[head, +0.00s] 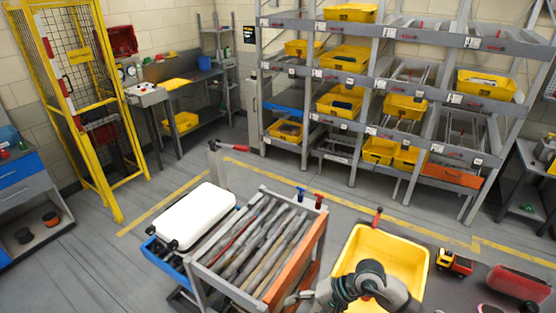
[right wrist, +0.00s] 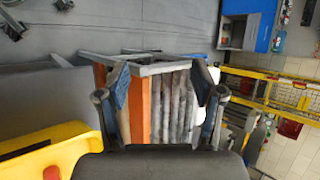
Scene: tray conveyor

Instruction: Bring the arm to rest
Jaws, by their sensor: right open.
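My right arm (head: 365,285) reaches in at the bottom of the head view, in front of a yellow bin (head: 405,245). My right gripper (head: 294,299) points left, beside the lower right of the roller conveyor (head: 192,268). In the right wrist view the gripper (right wrist: 164,82) has its two fingers spread wide with nothing between them. The conveyor's rollers and orange side panel (right wrist: 142,105) show beyond the fingers. My left gripper is not in view.
A toy truck (head: 455,262) and a red case (head: 518,282) lie on the dark surface at right. A rack (head: 400,38) with yellow bins and a yellow cage (head: 103,150) stand behind.

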